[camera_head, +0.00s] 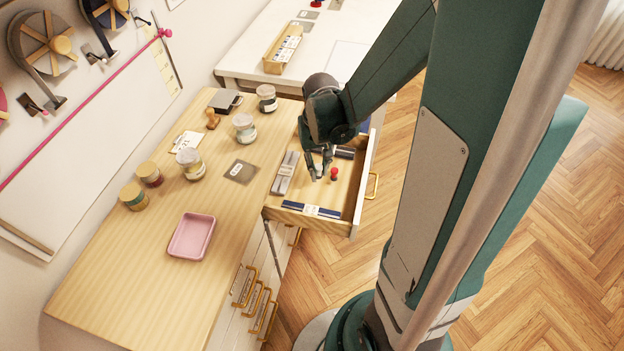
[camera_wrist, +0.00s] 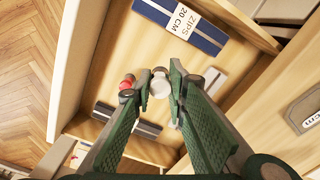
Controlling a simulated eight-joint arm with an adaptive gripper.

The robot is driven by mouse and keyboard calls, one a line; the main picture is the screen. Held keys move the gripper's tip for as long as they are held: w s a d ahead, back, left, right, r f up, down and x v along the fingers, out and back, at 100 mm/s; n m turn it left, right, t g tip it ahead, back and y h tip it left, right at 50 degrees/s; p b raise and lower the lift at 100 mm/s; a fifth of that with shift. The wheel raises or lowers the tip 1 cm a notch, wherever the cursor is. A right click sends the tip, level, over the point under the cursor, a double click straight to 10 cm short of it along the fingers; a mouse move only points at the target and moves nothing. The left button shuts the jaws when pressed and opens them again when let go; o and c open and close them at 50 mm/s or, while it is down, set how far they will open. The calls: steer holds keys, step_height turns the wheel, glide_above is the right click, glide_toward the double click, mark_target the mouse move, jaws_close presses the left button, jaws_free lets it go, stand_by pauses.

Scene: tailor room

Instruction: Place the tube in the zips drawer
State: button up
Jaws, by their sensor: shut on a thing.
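The open drawer (camera_head: 355,220) sticks out from the right side of the wooden counter. In it, a blue pack (camera_head: 324,212) lies along the near wall; its label reads "ZIPS 20 CM" in the wrist view (camera_wrist: 206,38). My gripper (camera_head: 319,178) points down inside the drawer's outline, near its middle. In the wrist view, the fingers (camera_wrist: 160,82) are shut on a small whitish round-ended thing (camera_wrist: 160,88), seemingly the tube, mostly hidden between them. A small red-topped thing (camera_head: 334,174) shows just right of the fingertips; I cannot tell whether it touches them.
The counter's near part is clear.

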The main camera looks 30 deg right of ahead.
steer(key=b, duration=0.2)
glide_above(318, 193)
steer(key=shift+f, duration=2.9)
steer(key=shift+s, duration=0.1)
steer(key=shift+f+b, duration=0.5)
steer(key=shift+f, duration=1.55)
steer(key=shift+f, duration=0.2)
steer(key=o, duration=0.9)
steer(key=shift+c, duration=0.2)
steer(key=shift+r, duration=0.2)
steer(key=shift+r+p, duration=1.65)
steer(key=shift+r, duration=4.35)
